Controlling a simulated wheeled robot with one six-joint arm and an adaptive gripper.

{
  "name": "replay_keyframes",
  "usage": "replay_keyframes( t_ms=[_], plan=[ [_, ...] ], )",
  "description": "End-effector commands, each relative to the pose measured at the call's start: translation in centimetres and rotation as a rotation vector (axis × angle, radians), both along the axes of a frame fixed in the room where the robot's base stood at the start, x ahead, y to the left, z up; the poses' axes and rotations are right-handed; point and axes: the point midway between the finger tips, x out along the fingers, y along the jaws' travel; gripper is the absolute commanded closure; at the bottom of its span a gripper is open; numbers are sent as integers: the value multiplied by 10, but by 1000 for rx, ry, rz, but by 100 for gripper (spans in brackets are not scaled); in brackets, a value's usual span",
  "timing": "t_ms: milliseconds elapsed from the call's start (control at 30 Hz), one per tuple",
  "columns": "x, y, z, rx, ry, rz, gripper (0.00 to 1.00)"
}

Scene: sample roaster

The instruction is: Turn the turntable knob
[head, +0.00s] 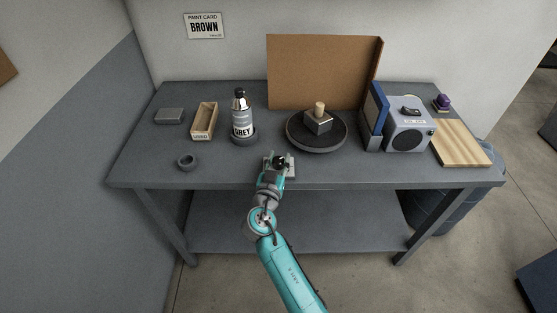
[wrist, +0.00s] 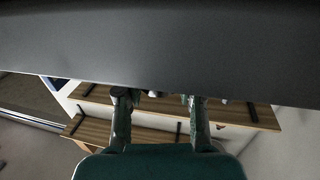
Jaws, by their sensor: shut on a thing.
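The round dark turntable (head: 302,145) sits on the grey table, right of my gripper. A grey metal block (head: 318,125) with a pale wooden peg (head: 319,108) on top stands on it. My gripper (head: 279,160) is at the table's front edge, left of the turntable's near side, shut on a small dark knob beside a light plate (head: 290,168). My gripper hides most of the knob. In the wrist view, its two fingers (wrist: 158,97) stand apart beneath a broad dark surface; what lies between their tips is barely visible.
A brown backboard (head: 318,70) stands behind the turntable. A spray can marked GREY (head: 241,115), a tray marked USED (head: 204,122) and a small dark ring (head: 187,162) lie left. A grey box with a round vent (head: 410,125) and a wooden board (head: 460,145) are right.

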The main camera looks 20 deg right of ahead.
Motion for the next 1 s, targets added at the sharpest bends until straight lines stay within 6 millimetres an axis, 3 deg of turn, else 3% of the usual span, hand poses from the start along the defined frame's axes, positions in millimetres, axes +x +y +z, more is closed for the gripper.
replay_keyframes(
  t_ms=[600,1000],
  plan=[
    [1,1,1,-1,0,-440,97],
    [0,0,0,0,0,-570,97]
  ],
)
